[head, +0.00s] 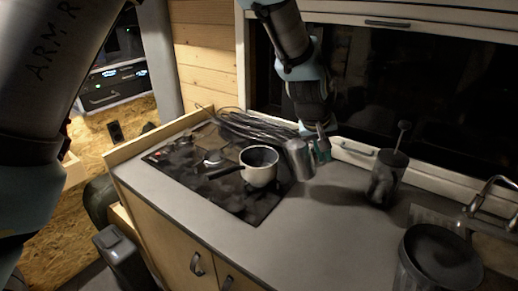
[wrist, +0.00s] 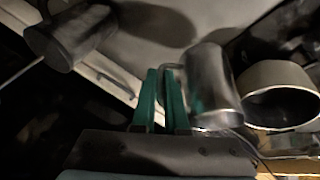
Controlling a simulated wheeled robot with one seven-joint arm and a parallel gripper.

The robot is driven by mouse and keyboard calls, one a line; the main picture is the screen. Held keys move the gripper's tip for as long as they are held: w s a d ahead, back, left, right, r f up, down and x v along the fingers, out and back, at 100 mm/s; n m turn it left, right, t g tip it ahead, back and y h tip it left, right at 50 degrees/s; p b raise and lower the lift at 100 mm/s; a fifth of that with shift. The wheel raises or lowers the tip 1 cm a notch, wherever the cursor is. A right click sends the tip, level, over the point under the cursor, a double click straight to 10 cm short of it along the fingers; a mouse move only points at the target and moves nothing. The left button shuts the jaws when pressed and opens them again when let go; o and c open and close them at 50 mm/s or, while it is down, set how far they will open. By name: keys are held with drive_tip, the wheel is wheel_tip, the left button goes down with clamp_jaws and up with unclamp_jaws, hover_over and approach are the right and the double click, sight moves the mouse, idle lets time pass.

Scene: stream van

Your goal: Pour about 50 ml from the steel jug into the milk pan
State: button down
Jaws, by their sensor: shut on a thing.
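The steel jug (head: 299,160) is beside the right side of the milk pan, near the hob's right edge, and leans slightly left. The white milk pan (head: 258,177) stands on the hob, its dark handle pointing left. My gripper (head: 322,146) is right of the jug, shut on its handle. In the wrist view, the green fingers of my gripper (wrist: 161,75) close at the jug's handle, with the jug (wrist: 210,80) just right of them and the pan (wrist: 262,75) beyond it. I cannot see the liquid in either, or tell whether the jug touches the counter.
The black hob (head: 200,188) carries the pan. Dark cables or wires (head: 250,126) lie behind it. A dark metal container (head: 384,185) with a utensil in it stands to the right, before the window. A dark round lidded bin (head: 440,260) is front right, near the tap (head: 487,190). The counter's middle is clear.

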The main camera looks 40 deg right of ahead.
sight(311, 145)
drive_tip(key=shift+w+a+r+g+h, duration=0.3)
drive_tip(key=shift+w+r+g, duration=0.1)
drive_tip(key=shift+w+r, duration=0.2)
drive_tip(key=shift+w+a+r+g+h, duration=0.25)
drive_tip(key=shift+w+r+g, duration=0.15)
drive_tip(key=shift+w+r, duration=0.15)
drive_tip(key=shift+w+a+f+n+g+b, duration=0.15)
drive_tip(key=shift+w+n+g+b, duration=0.15)
drive_tip(key=shift+b, duration=0.7)
drive_tip(key=shift+w+a+h+b, duration=0.2)
drive_tip(key=shift+w+h+b, duration=0.15)
drive_tip(key=shift+b, duration=0.4)
drive_tip(key=r+g+b, duration=0.1)
drive_tip(key=w+r+g+h+b, duration=0.1)
drive_tip(key=b, duration=0.1)
drive_tip(key=a+r+b, duration=0.1)
drive_tip(key=r+b, duration=0.1)
drive_tip(key=shift+w+n+g+h, duration=0.25)
drive_tip(key=shift+n+g+h, duration=0.05)
drive_tip(key=shift+n+g, duration=0.1)
drive_tip(key=shift+w+a+r+n+g+h+b, duration=0.15)
drive_tip(key=shift+w+a+r+g+h+b, duration=0.1)
drive_tip(key=shift+w+r+g+h+b, duration=0.3)
drive_tip(key=shift+w+a+r+n+g+h+b, duration=0.15)
drive_tip(key=shift+w+a+r+g+h+b, duration=0.15)
drive_tip(key=shift+r+g+b, duration=0.35)
drive_tip(key=shift+s, duration=0.1)
